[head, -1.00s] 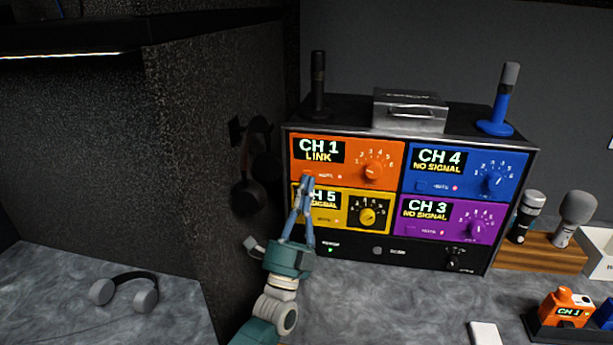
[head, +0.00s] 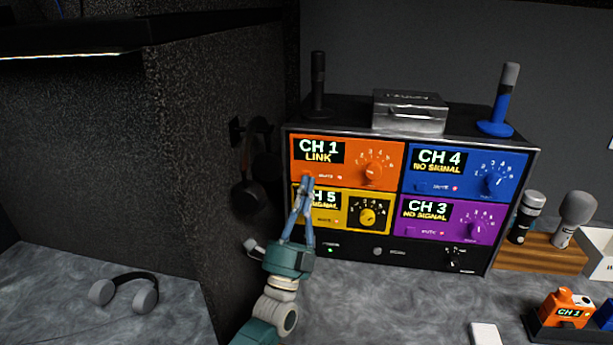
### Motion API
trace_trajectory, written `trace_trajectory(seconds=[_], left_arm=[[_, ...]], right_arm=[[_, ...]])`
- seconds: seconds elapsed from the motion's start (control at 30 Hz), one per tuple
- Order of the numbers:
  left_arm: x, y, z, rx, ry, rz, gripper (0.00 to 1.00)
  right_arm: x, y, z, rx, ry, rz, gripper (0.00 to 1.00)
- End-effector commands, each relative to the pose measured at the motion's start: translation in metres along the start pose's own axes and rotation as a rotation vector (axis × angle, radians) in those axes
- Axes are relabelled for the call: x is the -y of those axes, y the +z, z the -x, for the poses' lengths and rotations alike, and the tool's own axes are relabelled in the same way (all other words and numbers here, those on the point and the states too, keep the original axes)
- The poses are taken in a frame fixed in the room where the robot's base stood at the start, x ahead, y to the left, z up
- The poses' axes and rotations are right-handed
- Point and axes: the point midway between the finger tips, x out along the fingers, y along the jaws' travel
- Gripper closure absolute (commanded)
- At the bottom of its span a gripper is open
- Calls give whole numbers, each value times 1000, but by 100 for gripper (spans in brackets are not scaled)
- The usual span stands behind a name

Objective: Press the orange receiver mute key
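The orange receiver (head: 347,180) is the upper left unit in the rack in the head view. Its display (head: 318,151) reads CH 1 LINK. A MUTE label and a small light (head: 340,177) show below the display, and the key beside them is largely hidden by my fingertips. My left gripper (head: 307,181) points up at the lower left of the orange panel, its fingertips close together at the key's place. I cannot tell whether they touch it. Its fingers cover part of the yellow receiver below. No object shows between the fingers. My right gripper is not in view.
The yellow (head: 341,212), blue (head: 465,172) and purple (head: 445,220) receivers sit close around the orange one. A dark wall (head: 200,170) with hanging headphones (head: 250,175) stands close left of my arm.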

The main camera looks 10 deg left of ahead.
Motion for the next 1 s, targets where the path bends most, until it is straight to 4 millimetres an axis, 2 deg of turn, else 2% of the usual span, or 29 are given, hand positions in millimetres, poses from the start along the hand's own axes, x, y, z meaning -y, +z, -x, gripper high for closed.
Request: trace_trajectory(seconds=[0.27, 1.0], left_arm=[[-6, 3, -5, 1, 0, 0, 100], [-5, 2, -7, 0, 1, 0, 100]], right_arm=[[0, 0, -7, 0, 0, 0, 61], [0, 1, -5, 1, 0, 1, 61]])
